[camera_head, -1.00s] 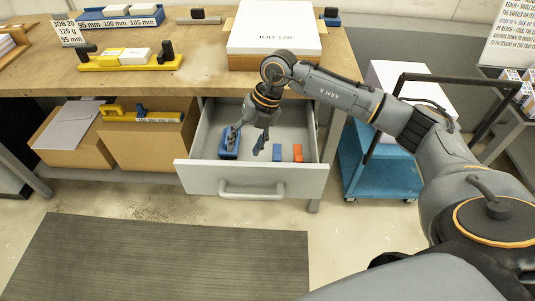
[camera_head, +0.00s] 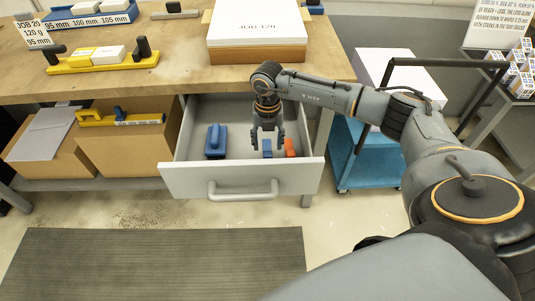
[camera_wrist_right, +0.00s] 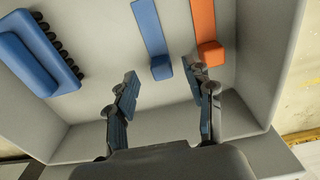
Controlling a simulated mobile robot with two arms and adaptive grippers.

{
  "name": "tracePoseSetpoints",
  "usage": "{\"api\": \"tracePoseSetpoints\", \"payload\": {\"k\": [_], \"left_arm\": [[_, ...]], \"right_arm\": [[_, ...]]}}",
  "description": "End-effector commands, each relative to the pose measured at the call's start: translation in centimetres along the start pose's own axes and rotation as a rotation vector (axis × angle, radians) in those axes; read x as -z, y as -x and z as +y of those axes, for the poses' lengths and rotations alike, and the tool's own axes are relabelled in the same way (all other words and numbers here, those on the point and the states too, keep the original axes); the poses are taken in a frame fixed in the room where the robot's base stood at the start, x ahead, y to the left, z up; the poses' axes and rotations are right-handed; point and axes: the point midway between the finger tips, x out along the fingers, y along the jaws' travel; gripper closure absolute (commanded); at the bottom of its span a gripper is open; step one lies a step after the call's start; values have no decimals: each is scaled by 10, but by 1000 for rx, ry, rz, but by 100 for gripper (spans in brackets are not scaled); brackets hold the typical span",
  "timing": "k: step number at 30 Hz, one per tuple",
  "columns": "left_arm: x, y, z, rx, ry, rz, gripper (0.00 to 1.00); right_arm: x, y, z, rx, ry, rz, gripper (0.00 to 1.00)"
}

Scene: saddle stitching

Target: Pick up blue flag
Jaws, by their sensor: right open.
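The blue flag (camera_head: 267,148) lies on the floor of the open grey drawer (camera_head: 240,181). In the right wrist view the blue flag (camera_wrist_right: 150,28) is a flat strip with a thicker block at its near end. My right gripper (camera_head: 267,140) reaches down into the drawer above it. In the wrist view the right gripper (camera_wrist_right: 161,82) is open and empty, its fingers spread to either side of the line of the blue block, which looks just beyond the fingertips. Whether they touch it I cannot tell. My left gripper is not in view.
An orange flag (camera_head: 290,147) lies close to the right of the blue one, near a fingertip. A blue tool with dark knobs (camera_wrist_right: 38,58) lies at the drawer's left. The wooden bench (camera_head: 180,50) overhangs the drawer. A blue cart (camera_head: 362,160) stands to the right.

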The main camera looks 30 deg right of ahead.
Motion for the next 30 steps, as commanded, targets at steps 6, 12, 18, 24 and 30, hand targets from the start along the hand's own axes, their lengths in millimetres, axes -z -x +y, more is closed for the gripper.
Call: {"api": "tracePoseSetpoints", "payload": {"k": [6, 12, 18, 24, 30], "left_arm": [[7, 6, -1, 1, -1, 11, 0], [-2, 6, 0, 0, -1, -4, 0], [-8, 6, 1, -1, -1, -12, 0], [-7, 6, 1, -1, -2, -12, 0], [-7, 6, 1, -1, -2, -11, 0]], "right_arm": [[1, -33, 0, 1, 0, 3, 47], [1, -42, 1, 0, 1, 0, 47], [1, -42, 0, 0, 1, 0, 59], [1, -42, 0, 0, 1, 0, 96], [1, -42, 0, 0, 1, 0, 96]]}}
